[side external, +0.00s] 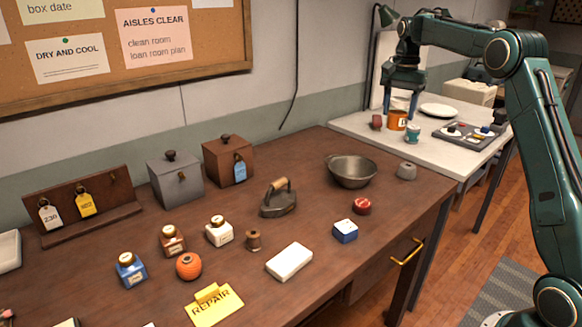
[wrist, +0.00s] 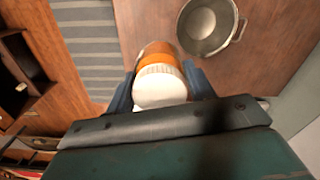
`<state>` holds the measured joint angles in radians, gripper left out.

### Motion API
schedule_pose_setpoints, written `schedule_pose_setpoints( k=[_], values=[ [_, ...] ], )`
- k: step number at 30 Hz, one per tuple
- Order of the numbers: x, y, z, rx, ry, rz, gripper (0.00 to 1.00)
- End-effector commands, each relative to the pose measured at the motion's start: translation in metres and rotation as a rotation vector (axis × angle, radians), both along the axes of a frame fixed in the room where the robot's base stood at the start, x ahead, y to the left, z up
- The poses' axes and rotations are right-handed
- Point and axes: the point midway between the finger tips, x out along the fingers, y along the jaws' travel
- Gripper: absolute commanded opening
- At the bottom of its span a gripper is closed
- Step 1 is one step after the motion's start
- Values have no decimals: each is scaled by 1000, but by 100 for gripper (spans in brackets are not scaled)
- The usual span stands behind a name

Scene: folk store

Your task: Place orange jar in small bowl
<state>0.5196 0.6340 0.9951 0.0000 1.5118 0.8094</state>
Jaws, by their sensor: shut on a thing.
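The orange jar (side external: 397,121) has a white lid and a pale label. My gripper (side external: 399,108) is shut on it, with one finger on each side near the lid. The jar also shows between the fingers in the wrist view (wrist: 160,85), lid toward the camera. It appears held in the air, seen against the white table behind. The small bowl (side external: 352,173) is dark grey metal and stands empty on the brown table, below the jar in the side view. In the wrist view the bowl (wrist: 206,27) lies beyond the jar, up and to the right.
A grey weight-like piece (side external: 406,171) stands right of the bowl. The white table (side external: 360,124) behind carries a teal cup, a plate and a grey tray.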

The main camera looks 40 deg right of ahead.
Motion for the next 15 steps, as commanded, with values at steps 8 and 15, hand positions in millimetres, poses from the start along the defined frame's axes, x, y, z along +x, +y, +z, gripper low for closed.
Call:
schedule_pose_setpoints(
  k=[8, 15],
  values=[
    [28, 11, 19, -1, -2, -27, 26],
    [46, 24, 33, -1, -1, -52, 26]
  ],
)
